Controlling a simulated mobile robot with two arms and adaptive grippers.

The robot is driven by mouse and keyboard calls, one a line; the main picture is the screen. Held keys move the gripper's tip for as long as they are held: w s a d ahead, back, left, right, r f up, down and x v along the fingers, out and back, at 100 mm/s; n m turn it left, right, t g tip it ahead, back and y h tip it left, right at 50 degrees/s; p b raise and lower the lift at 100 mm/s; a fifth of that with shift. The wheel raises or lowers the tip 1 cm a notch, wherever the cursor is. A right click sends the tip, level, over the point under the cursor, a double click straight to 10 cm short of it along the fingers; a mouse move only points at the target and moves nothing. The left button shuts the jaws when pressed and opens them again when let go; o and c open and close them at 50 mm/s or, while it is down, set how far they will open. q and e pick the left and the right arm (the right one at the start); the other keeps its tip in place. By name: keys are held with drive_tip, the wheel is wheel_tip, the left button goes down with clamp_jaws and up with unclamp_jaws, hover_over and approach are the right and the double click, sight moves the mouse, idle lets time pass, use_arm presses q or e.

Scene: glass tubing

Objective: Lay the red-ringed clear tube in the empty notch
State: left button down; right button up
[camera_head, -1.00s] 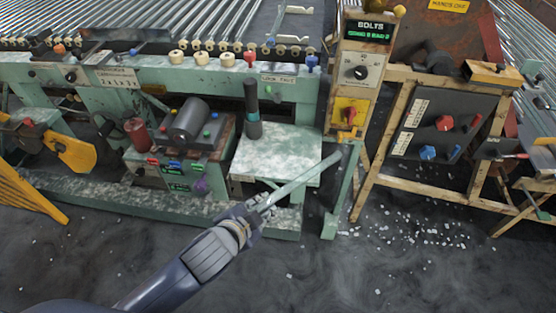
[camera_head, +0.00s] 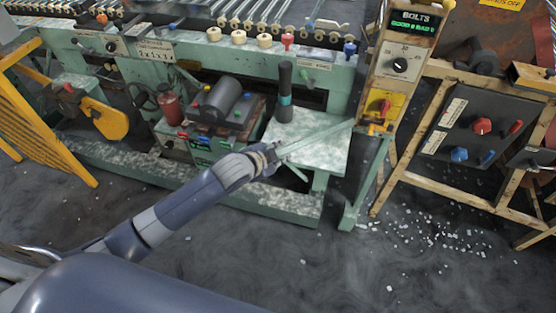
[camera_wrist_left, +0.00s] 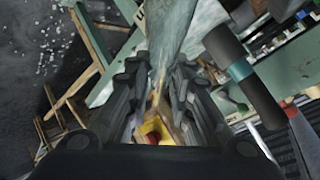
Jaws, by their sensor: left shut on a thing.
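My left gripper (camera_head: 272,157) is at the near left edge of the speckled pale-green ledge. It is shut on a clear, greenish tube (camera_head: 318,137), which slants up and right across the ledge toward the yellow switch post. In the left wrist view the tube (camera_wrist_left: 172,30) runs away from between my gripper's fingers (camera_wrist_left: 160,85). I cannot make out a red ring on it. Tubes lie on the roller bed (camera_head: 262,14) at the top of the head view. I cannot tell which notch is empty. My right gripper is not in view.
A dark upright post with a teal band (camera_head: 285,88) rises from the ledge (camera_head: 325,155). The control post (camera_head: 398,68) stands right of it. A grey cylinder and red canister (camera_head: 168,103) are to the left. The floor in front has scattered shards.

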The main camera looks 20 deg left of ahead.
use_arm(q)
drive_tip(key=shift+f, duration=1.65)
drive_tip(key=shift+f, duration=0.1)
drive_tip(key=c, duration=1.4)
unclamp_jaws()
